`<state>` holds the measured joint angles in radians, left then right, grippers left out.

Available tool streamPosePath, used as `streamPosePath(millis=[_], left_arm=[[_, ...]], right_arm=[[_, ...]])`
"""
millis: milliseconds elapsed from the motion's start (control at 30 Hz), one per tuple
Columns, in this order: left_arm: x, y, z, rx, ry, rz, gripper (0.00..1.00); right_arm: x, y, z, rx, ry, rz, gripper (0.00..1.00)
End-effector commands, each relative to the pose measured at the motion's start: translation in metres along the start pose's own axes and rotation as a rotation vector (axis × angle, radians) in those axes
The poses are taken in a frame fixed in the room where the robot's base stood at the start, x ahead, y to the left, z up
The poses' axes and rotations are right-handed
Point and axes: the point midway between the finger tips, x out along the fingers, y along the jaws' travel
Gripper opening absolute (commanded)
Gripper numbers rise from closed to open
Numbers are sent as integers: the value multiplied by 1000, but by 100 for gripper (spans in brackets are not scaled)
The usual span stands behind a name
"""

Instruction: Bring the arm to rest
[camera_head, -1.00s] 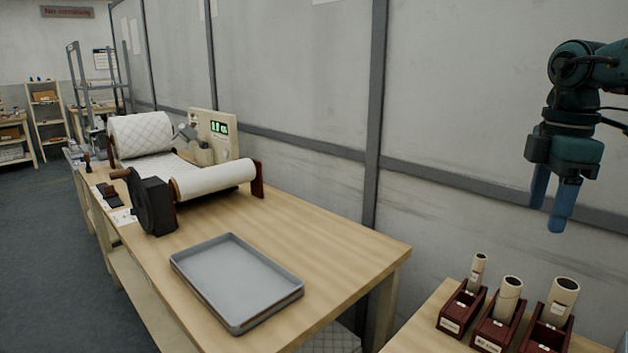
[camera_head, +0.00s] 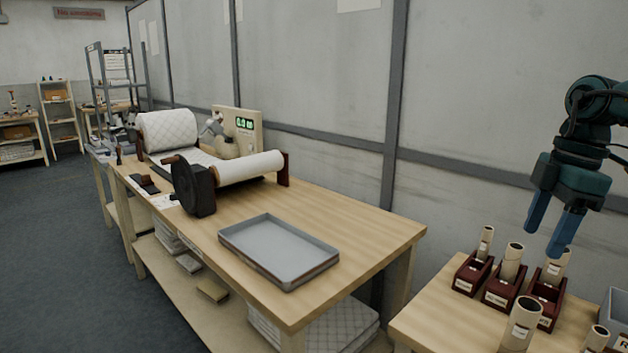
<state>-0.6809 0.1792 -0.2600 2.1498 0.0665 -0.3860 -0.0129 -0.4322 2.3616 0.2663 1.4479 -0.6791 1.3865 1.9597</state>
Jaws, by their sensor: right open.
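My right gripper (camera_head: 549,239) hangs at the right of the head view, its blue fingers apart and pointing down, with nothing between them. It is above the wooden table at the lower right, in front of the grey wall. It appears clear of the cardboard tubes below. My left gripper does not show.
A long wooden bench (camera_head: 375,222) holds a grey tray (camera_head: 280,250), a white roll on a winder (camera_head: 250,166), a quilted roll (camera_head: 168,131) and a green-lit display (camera_head: 244,123). Cardboard tubes (camera_head: 512,262) stand in dark red holders (camera_head: 472,275) on the lower-right table. Open floor lies left.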

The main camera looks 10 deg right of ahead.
Motion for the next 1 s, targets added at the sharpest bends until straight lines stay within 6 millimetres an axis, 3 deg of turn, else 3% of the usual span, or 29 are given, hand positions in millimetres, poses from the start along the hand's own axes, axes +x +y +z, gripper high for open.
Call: streamPosePath(millis=[33,167,300,600,800,1000], left_arm=[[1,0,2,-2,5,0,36],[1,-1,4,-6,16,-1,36],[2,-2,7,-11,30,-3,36],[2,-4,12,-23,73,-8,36],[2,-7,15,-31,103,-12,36],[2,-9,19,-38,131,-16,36]], right_arm=[[23,-2,7,-14,63,-16,61],[73,-8,17,-62,230,-26,61],[138,-21,22,-98,454,-6,61],[279,-76,2,-11,962,220,61],[346,-117,-26,187,1143,428,61],[392,-157,-59,450,1182,586,61]])
